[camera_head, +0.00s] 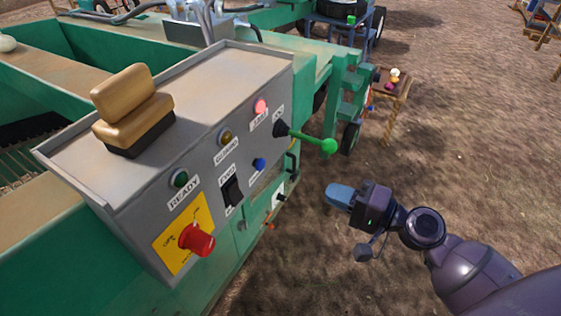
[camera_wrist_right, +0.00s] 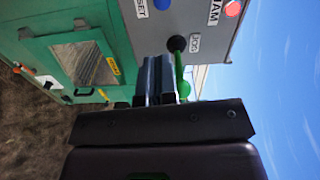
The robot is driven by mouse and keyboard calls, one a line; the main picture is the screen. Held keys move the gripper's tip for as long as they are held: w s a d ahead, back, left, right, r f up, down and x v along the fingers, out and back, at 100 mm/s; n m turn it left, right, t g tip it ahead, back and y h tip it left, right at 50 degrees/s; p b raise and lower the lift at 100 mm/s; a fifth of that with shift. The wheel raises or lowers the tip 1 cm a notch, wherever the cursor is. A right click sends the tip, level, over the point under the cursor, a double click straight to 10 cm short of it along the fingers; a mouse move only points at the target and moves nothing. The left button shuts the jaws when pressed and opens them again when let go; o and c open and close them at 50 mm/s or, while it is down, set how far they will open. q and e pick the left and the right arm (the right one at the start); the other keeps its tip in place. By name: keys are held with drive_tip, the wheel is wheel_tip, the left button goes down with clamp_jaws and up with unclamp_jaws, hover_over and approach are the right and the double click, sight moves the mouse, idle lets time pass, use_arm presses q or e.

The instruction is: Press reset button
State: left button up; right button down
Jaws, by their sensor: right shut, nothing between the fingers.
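The blue reset button (camera_head: 259,164) sits on the grey control panel (camera_head: 225,110), above its small label, which is hard to read in the head view. In the right wrist view the blue button (camera_wrist_right: 162,4) is at the top edge, beside a partly cut-off label ending in "SET". My right gripper (camera_head: 338,196) is shut and empty. It is in the air to the right of the panel, apart from the button. Its closed fingers (camera_wrist_right: 162,75) point toward the panel face in the wrist view. My left gripper is not in view.
A green-knobbed jog lever (camera_head: 328,146) sticks out from the panel between the button and open ground. A red emergency stop (camera_head: 197,240), a black switch (camera_head: 232,190) and a green ready light (camera_head: 180,179) are nearby. A lit red lamp (camera_head: 260,106) is above.

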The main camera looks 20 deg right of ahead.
drive_tip(key=shift+s+a+r+m, duration=0.15)
drive_tip(key=shift+m, duration=0.25)
drive_tip(key=shift+a, duration=0.1)
drive_tip(key=p, duration=0.2)
approach(264, 165)
drive_tip(key=p+x, duration=0.1)
drive_tip(key=x, duration=0.5)
drive_tip(key=shift+x, duration=0.75)
